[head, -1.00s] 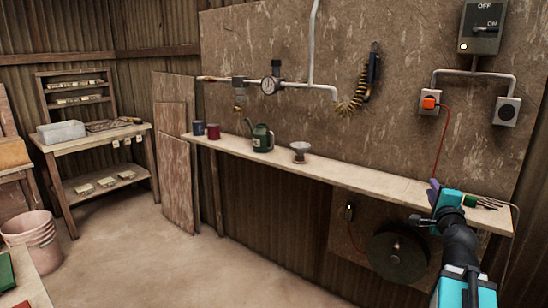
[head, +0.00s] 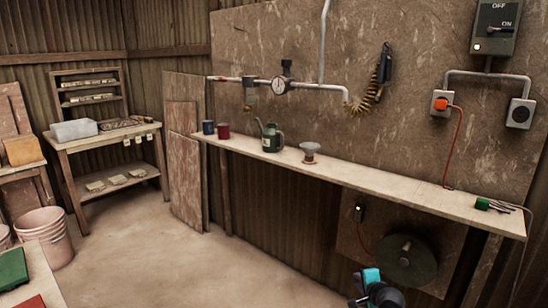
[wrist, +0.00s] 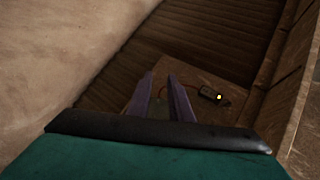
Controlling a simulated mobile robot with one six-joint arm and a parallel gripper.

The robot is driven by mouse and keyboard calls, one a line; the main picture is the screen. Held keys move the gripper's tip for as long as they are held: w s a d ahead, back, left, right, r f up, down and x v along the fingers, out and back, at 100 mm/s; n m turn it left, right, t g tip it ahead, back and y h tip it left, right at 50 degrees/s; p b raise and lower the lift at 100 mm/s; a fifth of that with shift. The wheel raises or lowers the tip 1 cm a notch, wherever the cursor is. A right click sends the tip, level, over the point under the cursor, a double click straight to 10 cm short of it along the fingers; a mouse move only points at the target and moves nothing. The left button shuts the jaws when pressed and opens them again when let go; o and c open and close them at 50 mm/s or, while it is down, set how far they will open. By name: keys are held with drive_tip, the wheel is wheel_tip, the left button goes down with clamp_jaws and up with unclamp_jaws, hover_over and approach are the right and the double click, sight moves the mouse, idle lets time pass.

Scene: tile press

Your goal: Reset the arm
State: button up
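My gripper shows in the wrist view (wrist: 161,78) as two purple fingers with a narrow gap and nothing between them. It points down at a wall board below the shelf. In the head view only dark and teal parts of my arm show at the bottom edge, right of centre; the fingers cannot be made out there.
The long shelf (head: 400,184) carries two mugs, a green watering can (head: 271,138), a grey funnel-like piece (head: 310,151) and a green-handled tool (head: 490,205). Below it are a dark disc (head: 404,262) and a small lit box (head: 358,212).

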drive_tip(key=s+a+f+n+g+y, duration=0.1)
drive_tip(key=s+a+f+n+g, duration=0.15)
drive_tip(key=s+a+f, duration=0.55)
drive_tip(key=s+a+f+n+g, duration=0.25)
drive_tip(key=s+f, duration=0.35)
drive_tip(key=f, duration=0.5)
drive_tip(key=s+a+f+n+g+y, duration=0.1)
drive_tip(key=s+a+f+n+g, duration=0.15)
drive_tip(key=s+a+f, duration=0.55)
drive_tip(key=s+d+f+n+g+h, duration=0.1)
drive_tip(key=s+d+f+n+g, duration=0.15)
drive_tip(key=s+f, duration=0.4)
drive_tip(key=s+d+f+n+g+h, duration=0.1)
drive_tip(key=s+f+n+g, duration=0.25)
drive_tip(key=s, duration=0.65)
drive_tip(key=s+d+n+g, duration=0.3)
drive_tip(key=s, duration=0.2)
wheel_tip(320, 180, up, 14)
drive_tip(key=s+a+p, duration=0.1)
drive_tip(key=p, duration=1.2)
drive_tip(key=shift+r, duration=0.15)
drive_tip(key=shift+s, duration=0.1)
